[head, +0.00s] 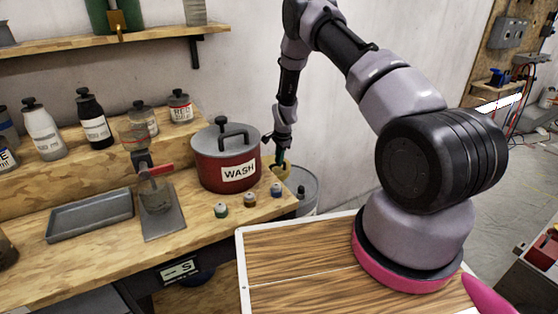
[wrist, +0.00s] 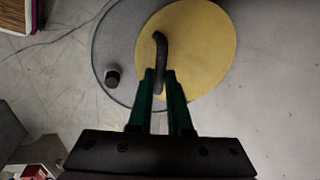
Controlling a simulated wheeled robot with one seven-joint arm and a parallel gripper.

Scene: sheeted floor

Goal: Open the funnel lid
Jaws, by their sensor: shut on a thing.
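The funnel shows as a yellow round piece (head: 285,171) on top of a grey drum (head: 304,188), beyond the right end of the bench in the head view. In the wrist view the yellow disc of the lid (wrist: 207,47) fills the upper middle, with a dark curved handle (wrist: 160,45) on it. My gripper (wrist: 160,76) has its green fingers on either side of the handle and is shut on it. In the head view my gripper (head: 280,157) points down at the yellow piece. Whether the lid is raised at all cannot be told.
A red WASH pot (head: 225,172) stands close left of my gripper. Small capped bottles (head: 250,199) line the bench edge. A dark cap (wrist: 112,76) sits on the drum top beside the yellow disc. The wall is close behind; open floor lies at the right.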

